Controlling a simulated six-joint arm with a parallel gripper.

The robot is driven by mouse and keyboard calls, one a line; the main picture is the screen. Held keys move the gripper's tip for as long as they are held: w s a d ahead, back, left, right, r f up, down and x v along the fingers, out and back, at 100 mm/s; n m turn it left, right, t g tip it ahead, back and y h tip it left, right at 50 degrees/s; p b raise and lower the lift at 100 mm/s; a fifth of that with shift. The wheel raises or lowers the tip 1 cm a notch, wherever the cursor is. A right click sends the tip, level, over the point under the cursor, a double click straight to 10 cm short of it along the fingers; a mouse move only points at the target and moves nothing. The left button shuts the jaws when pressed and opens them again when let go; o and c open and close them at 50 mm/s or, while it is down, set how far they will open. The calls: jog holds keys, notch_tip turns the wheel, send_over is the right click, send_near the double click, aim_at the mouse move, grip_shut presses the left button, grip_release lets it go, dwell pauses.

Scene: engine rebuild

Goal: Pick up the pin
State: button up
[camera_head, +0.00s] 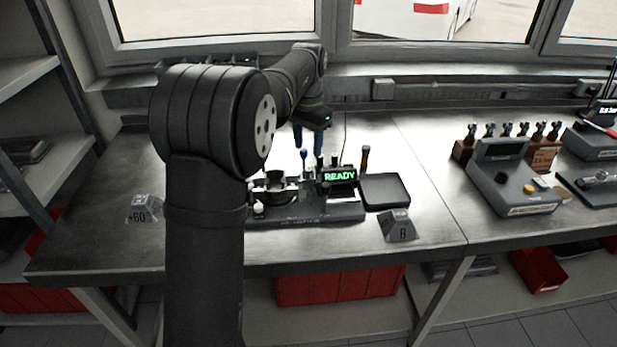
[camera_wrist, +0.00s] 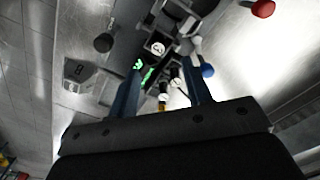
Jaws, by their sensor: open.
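My gripper (camera_head: 308,144) hangs at the end of my arm over the far part of a dark fixture (camera_head: 290,217) on the bench. Its two blue fingers are spread apart, and in the wrist view my gripper (camera_wrist: 160,92) is open with nothing clearly held. The fixture carries a green READY display (camera_head: 339,175), a dark ring-shaped holder and a white knob (camera_head: 258,208). Small upright parts, one with a pale end (camera_wrist: 176,83), show between and beyond the fingers in the wrist view. I cannot tell which of these is the pin; my arm hides part of the fixture.
A black tray (camera_head: 385,190) and a block marked 8 (camera_head: 398,226) lie right of the fixture. A block marked +60 (camera_head: 143,209) is left. A grey device (camera_head: 512,187) stands farther right. The bench's middle right is clear.

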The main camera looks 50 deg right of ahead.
aim_at(308, 169)
notch_tip(308, 169, down, 7)
jog(key=shift+s+f, duration=0.1)
jog(key=shift+f, duration=0.05)
dwell(0.4)
jog(key=shift+c, duration=0.5)
grip_shut()
